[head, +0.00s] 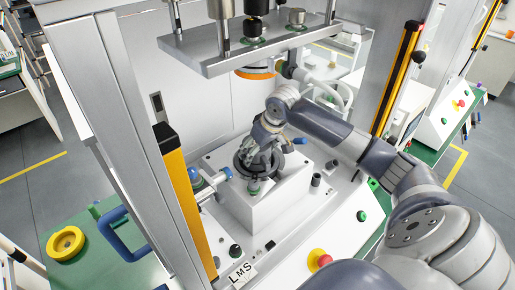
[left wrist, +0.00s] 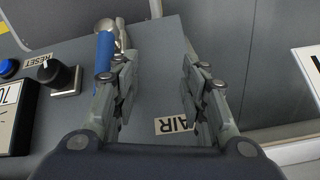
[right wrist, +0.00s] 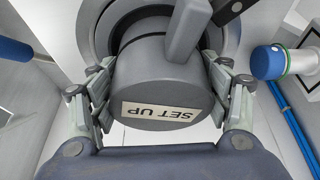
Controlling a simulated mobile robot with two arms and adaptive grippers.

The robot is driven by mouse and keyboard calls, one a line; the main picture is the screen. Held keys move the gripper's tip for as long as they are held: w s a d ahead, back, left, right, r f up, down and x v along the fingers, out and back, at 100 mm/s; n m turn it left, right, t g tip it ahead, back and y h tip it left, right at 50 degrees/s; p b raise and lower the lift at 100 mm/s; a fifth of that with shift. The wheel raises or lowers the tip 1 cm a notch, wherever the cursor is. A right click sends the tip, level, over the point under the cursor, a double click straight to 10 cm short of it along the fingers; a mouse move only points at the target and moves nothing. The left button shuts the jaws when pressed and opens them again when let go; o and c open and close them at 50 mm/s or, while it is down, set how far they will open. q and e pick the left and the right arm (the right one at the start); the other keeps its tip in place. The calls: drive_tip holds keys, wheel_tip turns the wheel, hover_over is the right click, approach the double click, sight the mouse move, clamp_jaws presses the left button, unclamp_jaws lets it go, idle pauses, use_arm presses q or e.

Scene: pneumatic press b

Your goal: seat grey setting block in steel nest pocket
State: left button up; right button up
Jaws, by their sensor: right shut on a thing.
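The grey setting block (right wrist: 165,95) is a round body with a "SET UP" label and a bar on top, seen in the right wrist view. My right gripper (right wrist: 165,88) is shut on it, one finger at each side. The ring of the steel nest (right wrist: 101,22) lies just beyond the block; whether the block is above the pocket or partly in it I cannot tell. In the head view my right gripper (head: 266,132) is over the nest (head: 241,166) and hides most of the block. My left gripper (left wrist: 157,92) is open and empty in the left wrist view.
The press's upper plate and ram (head: 256,72) hang above the nest. A blue-capped fitting (head: 224,174) stands left of the nest. Yellow guards (head: 188,200) flank the opening. Below my left gripper is a grey panel with an AIR label (left wrist: 174,125) and a blue-handled valve (left wrist: 104,62).

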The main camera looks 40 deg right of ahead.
drive_tip(key=shift+f, duration=1.1)
drive_tip(key=o, duration=1.5)
drive_tip(key=shift+c, duration=0.2)
drive_tip(key=shift+s, duration=0.15)
drive_tip(key=v, duration=0.5)
drive_tip(key=shift+s+d, duration=0.15)
drive_tip(key=shift+s, duration=2.05)
drive_tip(key=shift+s+d, duration=0.15)
drive_tip(key=shift+s, duration=2.05)
drive_tip(key=shift+s+a+f, duration=0.1)
drive_tip(key=shift+s+a, duration=0.05)
drive_tip(key=shift+s, duration=1.3)
